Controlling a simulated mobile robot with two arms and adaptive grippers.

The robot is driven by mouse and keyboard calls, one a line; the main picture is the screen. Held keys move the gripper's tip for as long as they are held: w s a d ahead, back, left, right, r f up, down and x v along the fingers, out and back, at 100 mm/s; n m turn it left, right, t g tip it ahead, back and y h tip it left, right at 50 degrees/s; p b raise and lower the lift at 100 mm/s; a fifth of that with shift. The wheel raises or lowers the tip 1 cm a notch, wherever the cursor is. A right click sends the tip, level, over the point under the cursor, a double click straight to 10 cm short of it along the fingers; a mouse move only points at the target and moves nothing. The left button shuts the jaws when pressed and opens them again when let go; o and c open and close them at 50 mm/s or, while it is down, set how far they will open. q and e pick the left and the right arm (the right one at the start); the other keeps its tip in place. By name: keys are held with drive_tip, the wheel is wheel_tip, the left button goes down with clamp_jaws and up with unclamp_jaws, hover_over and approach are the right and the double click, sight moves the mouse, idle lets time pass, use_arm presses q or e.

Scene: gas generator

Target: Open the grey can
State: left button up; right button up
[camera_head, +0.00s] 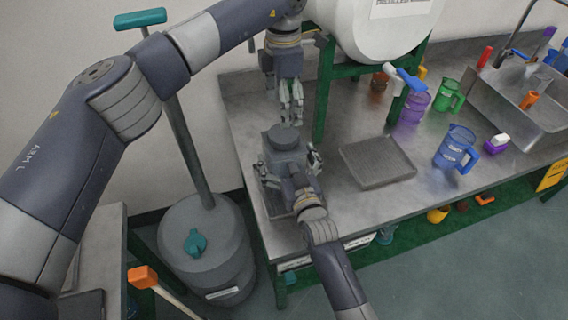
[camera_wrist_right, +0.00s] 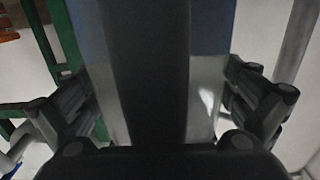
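The grey can (camera_head: 285,154) is a dark, boxy container standing upright near the left end of the metal table, with a round grey lid (camera_head: 283,136) on top. My right gripper (camera_head: 290,168) reaches it from the front, one finger on each side, and appears shut on its body. In the right wrist view the can (camera_wrist_right: 208,75) fills the middle between the spread fingers of my right gripper (camera_wrist_right: 160,110). My left gripper (camera_head: 291,118) points down just above the lid, apart from it and empty. Whether its fingers are open or shut is unclear.
A white tank (camera_head: 372,28) on a green frame (camera_head: 325,90) stands close behind on the right. A grey tray (camera_head: 378,162), a blue jug (camera_head: 454,147), purple and green jugs and a sink (camera_head: 515,95) lie further right. A large grey drum (camera_head: 208,250) stands left of the table.

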sight(284, 132)
drive_tip(key=c, duration=1.9)
use_arm(q)
drive_tip(key=m, duration=0.6)
drive_tip(key=shift+m, duration=0.3)
drive_tip(key=m, duration=1.5)
drive_tip(key=shift+m, duration=0.3)
drive_tip(key=shift+f, duration=4)
drive_tip(key=shift+w, duration=0.1)
